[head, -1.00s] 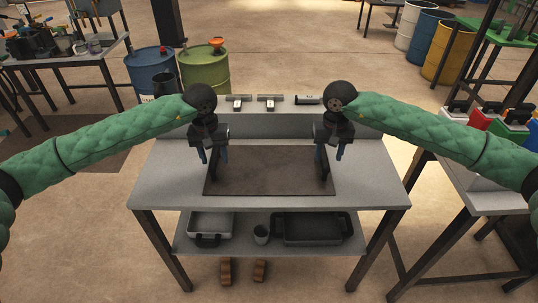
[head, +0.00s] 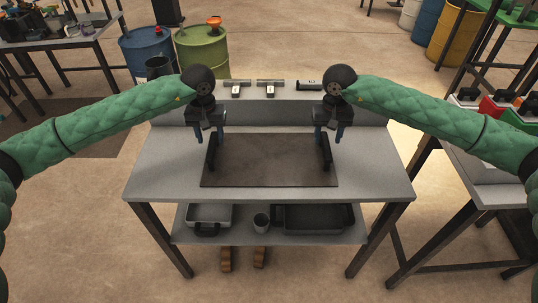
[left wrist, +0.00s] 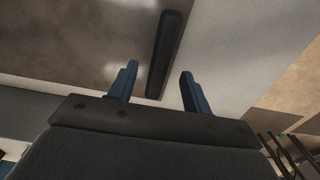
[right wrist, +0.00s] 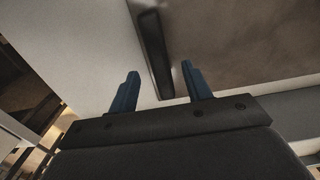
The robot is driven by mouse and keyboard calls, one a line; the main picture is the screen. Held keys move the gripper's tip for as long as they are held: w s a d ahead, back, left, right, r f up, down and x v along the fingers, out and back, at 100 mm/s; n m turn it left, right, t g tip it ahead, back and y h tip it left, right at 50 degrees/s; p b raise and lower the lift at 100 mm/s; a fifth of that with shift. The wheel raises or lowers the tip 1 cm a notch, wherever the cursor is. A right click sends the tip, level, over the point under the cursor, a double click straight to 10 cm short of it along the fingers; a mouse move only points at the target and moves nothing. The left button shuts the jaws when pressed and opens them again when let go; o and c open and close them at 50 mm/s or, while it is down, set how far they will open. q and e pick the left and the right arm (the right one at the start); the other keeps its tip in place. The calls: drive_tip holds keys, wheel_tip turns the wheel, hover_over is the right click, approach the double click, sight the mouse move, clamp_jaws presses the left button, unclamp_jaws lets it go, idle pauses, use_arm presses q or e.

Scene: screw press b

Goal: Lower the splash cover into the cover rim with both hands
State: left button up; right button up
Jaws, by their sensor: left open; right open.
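The splash cover (head: 268,165) is a flat brown-grey sheet lying on the bench, with a black bar handle near each side edge. The left handle (head: 212,153) and right handle (head: 326,154) stand up from it. My left gripper (head: 209,137) is open and empty, close above the left handle. The left wrist view shows that handle (left wrist: 165,55) ahead of the gap between the blue fingers. My right gripper (head: 328,137) is open and empty, close above the right handle, which also shows in the right wrist view (right wrist: 154,55). I cannot make out the cover rim separately.
The grey bench (head: 375,175) has free room on both sides of the sheet. A raised back ledge carries small metal parts (head: 270,88). A second table (head: 490,185) stands to the right.

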sight(212, 144)
use_arm(q)
wheel_tip(212, 144, down, 6)
drive_tip(key=shift+r, duration=0.15)
use_arm(e)
wheel_tip(212, 144, down, 6)
drive_tip(key=shift+r, duration=0.15)
use_arm(q)
drive_tip(key=shift+c, duration=0.2)
use_arm(e)
drive_tip(key=shift+c, duration=0.2)
use_arm(q)
clamp_jaws()
use_arm(e)
clamp_jaws()
